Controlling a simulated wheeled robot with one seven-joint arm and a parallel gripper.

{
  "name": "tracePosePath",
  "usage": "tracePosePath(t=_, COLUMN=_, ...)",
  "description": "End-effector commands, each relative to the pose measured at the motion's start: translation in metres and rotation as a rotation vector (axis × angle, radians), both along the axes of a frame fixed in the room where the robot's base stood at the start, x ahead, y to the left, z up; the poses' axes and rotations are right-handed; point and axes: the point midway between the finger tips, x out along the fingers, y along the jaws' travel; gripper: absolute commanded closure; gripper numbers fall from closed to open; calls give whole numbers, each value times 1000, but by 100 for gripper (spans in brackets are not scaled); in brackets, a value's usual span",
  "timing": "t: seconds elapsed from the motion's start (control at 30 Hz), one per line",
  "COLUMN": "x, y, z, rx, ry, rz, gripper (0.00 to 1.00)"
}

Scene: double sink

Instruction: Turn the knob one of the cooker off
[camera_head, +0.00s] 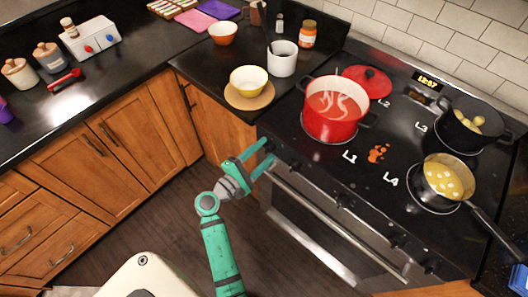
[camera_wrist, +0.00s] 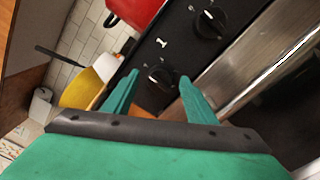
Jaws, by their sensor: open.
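The cooker (camera_head: 345,215) stands at the right with a row of dark knobs along its front edge. My gripper (camera_head: 267,154) is open at the left end of this row. In the wrist view, one black round knob (camera_wrist: 161,78) lies between the two green fingertips of my gripper (camera_wrist: 159,77), with space seen on both sides. I cannot tell whether the fingers touch it. A second black knob (camera_wrist: 210,22) is farther along the panel. In the head view, the fingers largely hide the leftmost knob.
A red pot (camera_head: 335,118) with steaming contents sits on the near-left hob area. A pan (camera_head: 447,180) and a dark pot (camera_head: 470,125) stand on the right burners. The oven handle (camera_head: 310,235) runs below the knobs. A yellow bowl (camera_head: 249,80) is on the left counter. The floor before the cooker is clear.

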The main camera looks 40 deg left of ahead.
Motion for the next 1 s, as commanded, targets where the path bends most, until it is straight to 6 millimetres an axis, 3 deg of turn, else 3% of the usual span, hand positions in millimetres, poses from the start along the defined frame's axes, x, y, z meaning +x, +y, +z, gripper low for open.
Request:
tracePosePath(t=0.4, x=-70, y=6, z=-1, rx=-1, ry=2, rz=3, gripper=48)
tracePosePath(t=0.6, x=-96, y=8, z=-1, rx=-1, ry=2, rz=3, gripper=48)
tracePosePath(t=1.0, x=-104, y=8, z=0, rx=-1, ry=0, rz=0, gripper=48)
